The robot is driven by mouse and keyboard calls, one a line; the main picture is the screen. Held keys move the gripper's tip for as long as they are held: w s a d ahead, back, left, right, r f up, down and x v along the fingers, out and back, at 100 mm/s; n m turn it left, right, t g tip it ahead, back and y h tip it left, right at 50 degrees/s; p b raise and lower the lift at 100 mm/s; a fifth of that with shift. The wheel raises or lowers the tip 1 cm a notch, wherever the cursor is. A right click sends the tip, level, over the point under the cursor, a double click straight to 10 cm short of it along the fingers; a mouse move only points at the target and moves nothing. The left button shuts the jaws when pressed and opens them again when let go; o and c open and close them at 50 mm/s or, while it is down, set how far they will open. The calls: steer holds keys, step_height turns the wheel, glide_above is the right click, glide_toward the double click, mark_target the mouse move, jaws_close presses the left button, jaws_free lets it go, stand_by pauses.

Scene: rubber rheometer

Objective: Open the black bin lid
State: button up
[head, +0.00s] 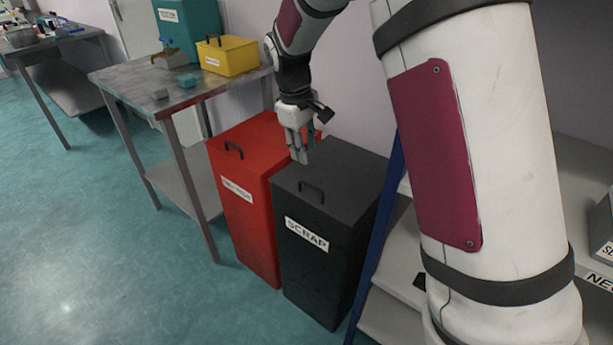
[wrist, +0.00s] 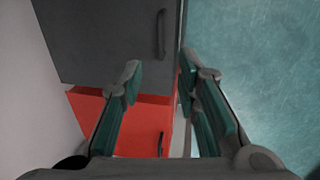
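The black bin (head: 315,262) stands upright with a white SCRAP label on its front. Its flat black lid (head: 345,168) is down and has a black bar handle (head: 312,191) near the front edge. In the wrist view the lid (wrist: 95,40) fills the upper left, with its handle (wrist: 161,33) beyond the fingertips. My gripper (head: 301,157) points down over the back left part of the lid, near the red bin, apart from the handle. In the wrist view my gripper (wrist: 160,70) has its fingers spread with nothing between them.
A red bin (head: 248,215) with its own handle stands against the left of the black bin. A metal table (head: 135,78) with a yellow box (head: 228,57) is further left. A shelf with a blue post (head: 379,240) is close on the right. The floor in front is clear.

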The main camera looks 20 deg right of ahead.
mark_target(312, 186)
steer(key=f, duration=0.4)
steer(key=w+d+f, duration=0.1)
steer(key=f, duration=0.3)
steer(key=d+f+b, duration=0.1)
steer(key=f, duration=0.3)
steer(key=shift+w+f, duration=0.15)
steer(key=shift+f, duration=0.15)
jaws_close()
